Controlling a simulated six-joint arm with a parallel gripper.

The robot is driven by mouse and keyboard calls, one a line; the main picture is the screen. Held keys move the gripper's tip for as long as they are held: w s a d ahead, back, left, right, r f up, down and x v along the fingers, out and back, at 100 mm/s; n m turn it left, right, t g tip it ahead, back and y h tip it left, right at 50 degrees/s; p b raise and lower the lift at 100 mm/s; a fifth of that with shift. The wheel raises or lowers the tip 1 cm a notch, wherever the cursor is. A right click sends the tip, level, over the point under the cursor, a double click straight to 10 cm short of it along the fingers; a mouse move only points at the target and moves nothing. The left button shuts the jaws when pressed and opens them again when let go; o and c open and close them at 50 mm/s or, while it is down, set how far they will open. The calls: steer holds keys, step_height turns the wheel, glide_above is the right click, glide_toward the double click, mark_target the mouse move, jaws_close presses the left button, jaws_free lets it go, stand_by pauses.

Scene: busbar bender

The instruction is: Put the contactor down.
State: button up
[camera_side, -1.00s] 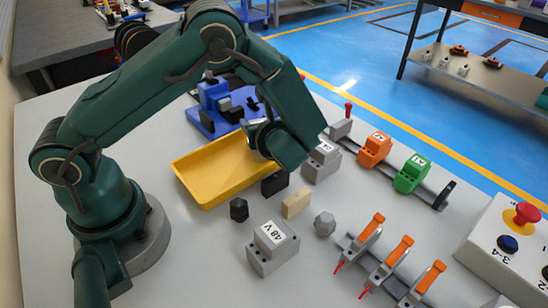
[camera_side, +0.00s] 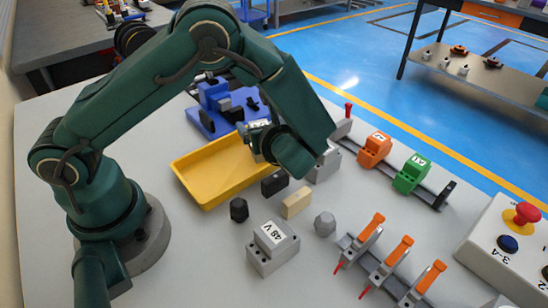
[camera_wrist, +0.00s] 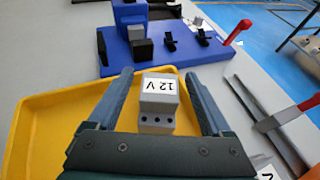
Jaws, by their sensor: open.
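The contactor, a grey block with a white "12 V" label (camera_wrist: 158,103), shows in the wrist view between my fingers, with the yellow tray (camera_wrist: 30,125) around it. It appears to stand upright in the tray. A gap shows on each side between it and the fingers. My gripper (camera_wrist: 160,76) is open. In the side view my gripper (camera_side: 260,142) is at the right part of the tray (camera_side: 205,193), and only a bit of the block's label (camera_side: 258,125) shows beside it. The block's base is hidden there.
A blue fixture (camera_side: 213,100) stands behind the tray. Black (camera_side: 274,183) and beige (camera_side: 296,203) blocks and a "48 V" grey block (camera_side: 272,248) stand in front. A rail with orange (camera_side: 374,150) and green (camera_side: 411,174) blocks lies right. Another grey block (camera_side: 325,168) is partly hidden by my wrist.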

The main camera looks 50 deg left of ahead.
steer(key=v, duration=0.8)
steer(key=s+r+n+h, duration=0.4)
steer(key=s+n+h, duration=0.2)
steer(key=n, duration=0.5)
steer(key=s+r+n+h, duration=0.4)
steer(key=s+n+h, duration=0.2)
steer(key=n, duration=0.5)
steer(key=shift+s+d+t+h, duration=0.3)
steer(key=shift+s+d+t, duration=0.1)
steer(key=shift+s+d, duration=0.1)
